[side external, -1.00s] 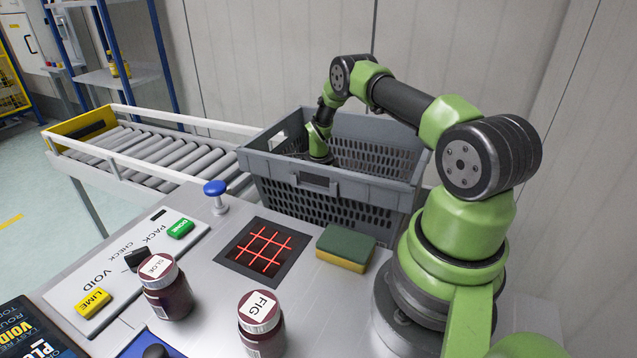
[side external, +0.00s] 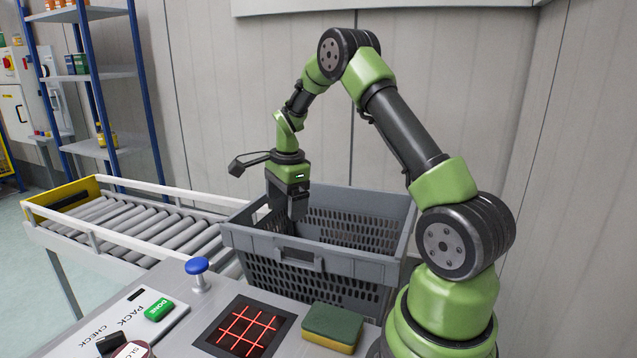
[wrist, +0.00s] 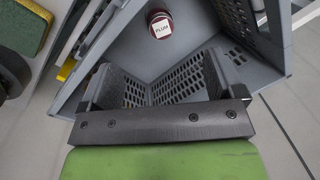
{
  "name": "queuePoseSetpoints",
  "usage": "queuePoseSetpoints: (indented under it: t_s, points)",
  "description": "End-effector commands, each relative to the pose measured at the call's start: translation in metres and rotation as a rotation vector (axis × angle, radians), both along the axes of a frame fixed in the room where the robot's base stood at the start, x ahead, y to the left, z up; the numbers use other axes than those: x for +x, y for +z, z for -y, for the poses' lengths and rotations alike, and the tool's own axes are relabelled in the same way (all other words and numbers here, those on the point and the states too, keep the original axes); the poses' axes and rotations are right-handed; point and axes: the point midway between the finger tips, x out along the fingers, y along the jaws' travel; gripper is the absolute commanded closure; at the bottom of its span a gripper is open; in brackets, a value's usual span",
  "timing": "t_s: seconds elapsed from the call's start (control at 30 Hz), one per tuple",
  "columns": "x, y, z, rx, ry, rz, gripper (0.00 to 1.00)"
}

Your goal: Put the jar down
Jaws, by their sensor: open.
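A dark red jar with a white lid label reading PLUM (wrist: 160,25) is on the floor of the grey tote (side external: 300,258), lid towards the camera in the wrist view. The tote's front wall hides it in the side view. My gripper (side external: 297,207) is open and empty at the tote's rim, fingers pointing down into the tote. In the wrist view its fingers (wrist: 160,78) are spread wide, and the jar is apart from them, further up in the picture.
A roller conveyor (side external: 130,225) runs left of the tote. On the bench in front are a green and yellow sponge (side external: 332,327), a red-lit grid panel (side external: 247,328), a blue knob (side external: 197,266) and a green DONE button (side external: 158,309). Another jar's lid (side external: 132,350) shows at the bottom edge.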

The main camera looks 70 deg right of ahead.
Motion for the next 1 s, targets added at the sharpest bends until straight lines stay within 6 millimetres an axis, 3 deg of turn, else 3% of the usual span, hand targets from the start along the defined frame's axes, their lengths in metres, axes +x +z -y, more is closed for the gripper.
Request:
queuePoseSetpoints:
  t_s: [0.03, 0.2, 0.4, 0.53, 0.7, 0.83, 1.0]
  points:
    - [0.002, 0.028, -0.018, -0.022, 0.106, 0.037, 0.12]
    - [-0.015, 0.103, -0.083, -0.097, 0.495, 0.146, 0.12]
    - [-0.066, 0.160, -0.154, -0.212, 0.947, 0.278, 0.12]
    - [-0.109, 0.177, -0.190, -0.301, 1.229, 0.366, 0.12]
    - [-0.156, 0.179, -0.217, -0.409, 1.513, 0.459, 0.12]
    - [-0.175, 0.175, -0.225, -0.461, 1.633, 0.499, 0.12]
    - [-0.181, 0.173, -0.228, -0.481, 1.678, 0.511, 0.12]
